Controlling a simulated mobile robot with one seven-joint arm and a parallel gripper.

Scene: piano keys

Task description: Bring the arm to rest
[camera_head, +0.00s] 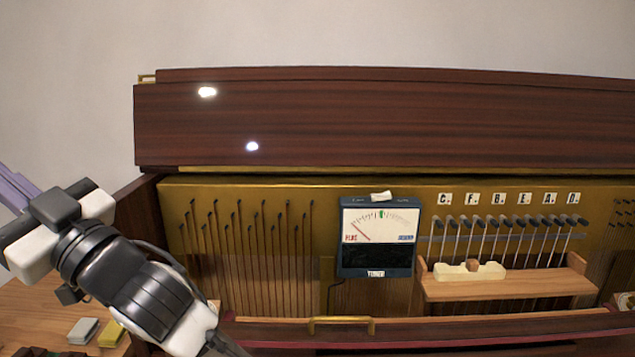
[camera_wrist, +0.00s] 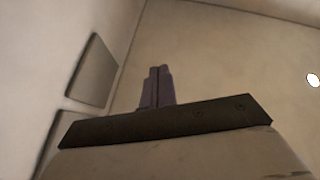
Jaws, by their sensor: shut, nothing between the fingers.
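My arm (camera_head: 130,285) crosses the lower left of the head view, in front of the left end of an open upright piano. Its far end reaches the left edge of the picture, where a purple part shows. In the wrist view my gripper (camera_wrist: 160,70) has its two dark purple fingers together, with nothing between them. The fingers point at bare pale wall or ceiling and touch nothing.
The piano has a dark wooden lid (camera_head: 400,120), a tuner meter (camera_head: 378,237), and a wooden shelf (camera_head: 515,285) below a row of letter tiles. A grey block (camera_head: 83,331) and a yellow block (camera_head: 111,334) lie at the lower left. A flat panel (camera_wrist: 93,70) is on the wall.

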